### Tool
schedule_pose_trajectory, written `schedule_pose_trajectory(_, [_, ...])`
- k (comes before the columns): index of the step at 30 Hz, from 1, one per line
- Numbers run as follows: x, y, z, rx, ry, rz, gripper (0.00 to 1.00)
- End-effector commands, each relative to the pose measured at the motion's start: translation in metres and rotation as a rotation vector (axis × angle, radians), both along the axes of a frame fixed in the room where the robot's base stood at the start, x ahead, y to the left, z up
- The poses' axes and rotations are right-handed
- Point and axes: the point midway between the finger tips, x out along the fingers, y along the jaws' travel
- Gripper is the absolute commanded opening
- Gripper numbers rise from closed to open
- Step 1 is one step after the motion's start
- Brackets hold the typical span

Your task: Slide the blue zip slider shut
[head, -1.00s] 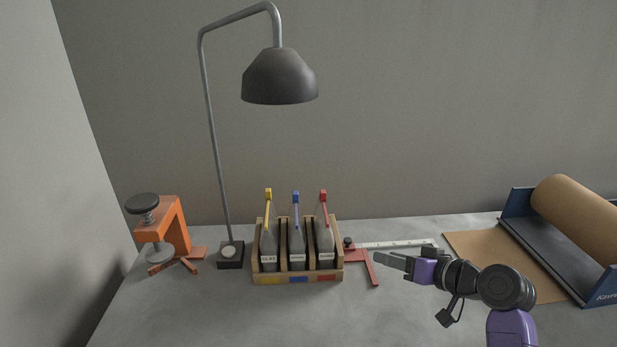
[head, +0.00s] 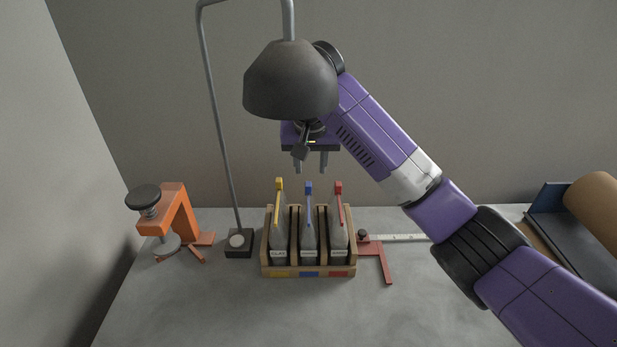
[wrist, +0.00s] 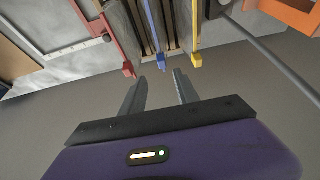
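The blue zip slider (head: 308,187) sits at the top end of the blue zip strip on the middle grey bag (head: 308,235), which stands in the wooden rack (head: 308,271). In the wrist view the blue slider (wrist: 161,60) lies just beyond and between my fingertips. My gripper (head: 311,172) is above the middle bag, pointing down, its two fingers apart with nothing between them. A yellow slider (head: 279,183) and a red slider (head: 338,187) stand at the same height on the bags to either side.
The lamp shade (head: 290,80) hangs close to my wrist and partly hides it. An orange clamp (head: 178,215) is at left, the lamp base (head: 238,243) beside the rack. A red square (head: 385,262) lies to the right. The front of the bench is clear.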

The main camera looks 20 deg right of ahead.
Motion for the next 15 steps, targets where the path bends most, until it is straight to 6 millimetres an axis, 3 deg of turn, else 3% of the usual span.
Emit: schedule_pose_trajectory(15, [0.024,-0.007,-0.062,-0.002,0.002,0.003,0.37])
